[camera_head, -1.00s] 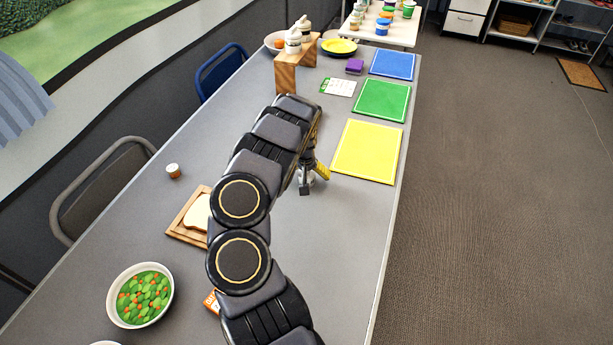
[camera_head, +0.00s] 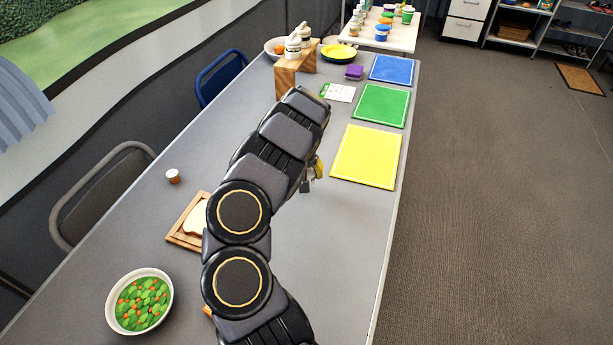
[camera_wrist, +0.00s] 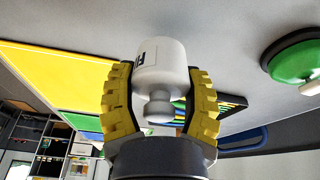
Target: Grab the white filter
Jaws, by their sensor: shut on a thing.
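The white filter (camera_wrist: 158,68) is a smooth white, bottle-like body with a rounded knob and a small dark print, seen in the wrist view. My gripper (camera_wrist: 155,85) has its two ribbed yellow fingers on either side of it, shut on it. In the head view, my gripper (camera_head: 313,172) is mostly hidden behind my arm, to the left of the yellow mat (camera_head: 367,156). The held filter cannot be made out there.
Two white bottles (camera_head: 293,48) stand on a wooden riser (camera_head: 287,75) at the back. A bread board (camera_head: 180,237), a small cup (camera_head: 173,176) and a vegetable bowl (camera_head: 112,305) are on the left. Green (camera_head: 381,106) and blue (camera_head: 391,69) mats line the right edge.

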